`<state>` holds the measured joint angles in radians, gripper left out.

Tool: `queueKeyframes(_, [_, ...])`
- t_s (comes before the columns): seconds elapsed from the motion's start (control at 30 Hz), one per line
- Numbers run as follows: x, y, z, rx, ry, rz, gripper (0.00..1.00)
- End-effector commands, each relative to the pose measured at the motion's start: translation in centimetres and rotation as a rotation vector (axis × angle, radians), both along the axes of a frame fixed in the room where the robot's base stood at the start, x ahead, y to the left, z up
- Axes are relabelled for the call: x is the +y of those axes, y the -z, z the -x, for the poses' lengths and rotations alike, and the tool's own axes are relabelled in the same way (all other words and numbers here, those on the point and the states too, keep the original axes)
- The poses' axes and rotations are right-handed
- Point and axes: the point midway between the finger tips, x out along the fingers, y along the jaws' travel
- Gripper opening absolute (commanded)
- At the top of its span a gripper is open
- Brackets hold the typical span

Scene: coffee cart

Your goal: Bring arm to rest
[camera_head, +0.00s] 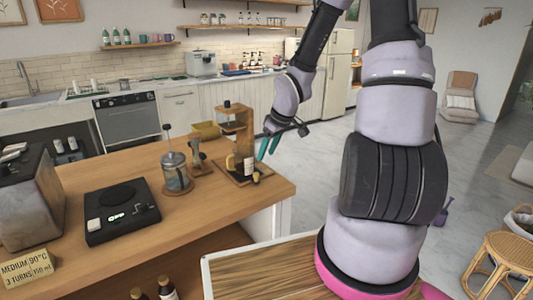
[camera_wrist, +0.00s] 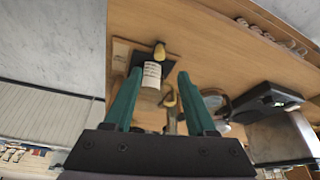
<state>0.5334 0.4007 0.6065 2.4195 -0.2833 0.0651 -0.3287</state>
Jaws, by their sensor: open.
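My gripper (camera_head: 268,146) has two green fingers and hangs just right of the wooden coffee stand (camera_head: 242,127), near the counter's right end. In the wrist view my gripper (camera_wrist: 156,78) is open, with nothing held between its fingers. Beyond the fingertips, a labelled bottle or jar (camera_wrist: 151,75) stands on the stand's base. My arm runs from the pink-ringed base at the lower right up out of the head view, then down to the gripper.
On the wooden counter (camera_head: 225,207) are a glass press (camera_head: 176,173), a black scale (camera_head: 121,212), a grey box-like appliance (camera_head: 28,200) and a sign (camera_head: 28,268). A rattan stool (camera_head: 503,254) stands at the right. The floor beyond the counter's right end is clear.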

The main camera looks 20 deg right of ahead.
Motion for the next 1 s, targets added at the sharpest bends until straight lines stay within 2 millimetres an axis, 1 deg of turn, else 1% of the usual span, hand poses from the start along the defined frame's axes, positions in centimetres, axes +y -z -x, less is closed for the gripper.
queueKeyframes(0.3, [0.0,-0.1,0.0,0.000,0.003,0.004,0.56])
queueKeyframes(0.37, [-0.2,-0.6,0.1,-0.001,0.015,0.014,0.56])
queueKeyframes(0.47, [-1.1,-2.4,0.4,-0.002,0.067,0.048,0.56])
queueKeyframes(0.57, [-2.1,-5.5,1.2,-0.009,0.156,0.088,0.56])
queueKeyframes(0.7, [-3.2,-10.6,3.0,-0.031,0.311,0.111,0.56])
queueKeyframes(0.77, [-3.4,-12.9,4.0,-0.045,0.378,0.103,0.56])
queueKeyframes(0.8, [-3.5,-14.3,4.7,-0.054,0.423,0.093,0.56])
queueKeyframes(0.87, [-3.5,-16.5,6.0,-0.069,0.487,0.069,0.56])
queueKeyframes(0.9, [-3.5,-17.9,6.9,-0.078,0.530,0.048,0.56])
queueKeyframes(0.97, [-3.3,-19.8,8.3,-0.092,0.589,0.008,0.56])
queueKeyframes(1.0, [-3.1,-21.1,9.3,-0.098,0.629,-0.024,0.56])
